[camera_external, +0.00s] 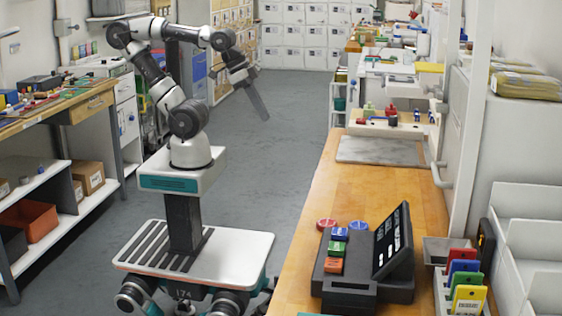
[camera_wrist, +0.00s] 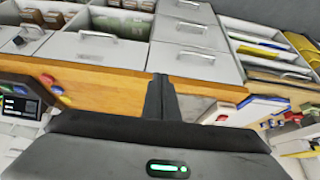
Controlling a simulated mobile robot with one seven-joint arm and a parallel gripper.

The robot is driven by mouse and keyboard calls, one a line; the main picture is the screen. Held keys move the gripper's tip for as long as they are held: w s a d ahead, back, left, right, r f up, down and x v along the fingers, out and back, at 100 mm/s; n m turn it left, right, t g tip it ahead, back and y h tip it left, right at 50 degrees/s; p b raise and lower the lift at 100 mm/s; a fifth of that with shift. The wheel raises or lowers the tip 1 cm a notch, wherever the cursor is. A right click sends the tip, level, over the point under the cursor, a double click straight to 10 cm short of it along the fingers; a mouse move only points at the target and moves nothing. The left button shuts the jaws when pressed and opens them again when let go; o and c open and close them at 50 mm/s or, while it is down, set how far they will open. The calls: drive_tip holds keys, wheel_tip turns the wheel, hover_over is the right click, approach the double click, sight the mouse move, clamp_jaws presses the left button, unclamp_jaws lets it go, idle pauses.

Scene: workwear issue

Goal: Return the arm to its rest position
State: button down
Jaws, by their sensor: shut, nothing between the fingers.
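My arm is raised and bent on its column over my mobile base in the external view. My gripper (camera_external: 257,104) hangs at the right end of the arm, pointing down and to the right, over the open floor left of the wooden counter (camera_external: 306,232). In the wrist view my gripper (camera_wrist: 161,96) has its two dark fingers together with nothing held between them. Behind the fingertips lie the counter's wooden edge and grey drawers (camera_wrist: 192,62).
On the counter stand a black terminal (camera_external: 393,243) and several coloured tags (camera_external: 467,280). A workbench (camera_external: 60,105) with shelves and an orange bin (camera_external: 38,220) stands at the left.

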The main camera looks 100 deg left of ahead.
wheel_tip(320, 180, up, 20)
drive_tip(key=p, duration=1.8)
drive_tip(key=shift+w, duration=0.1)
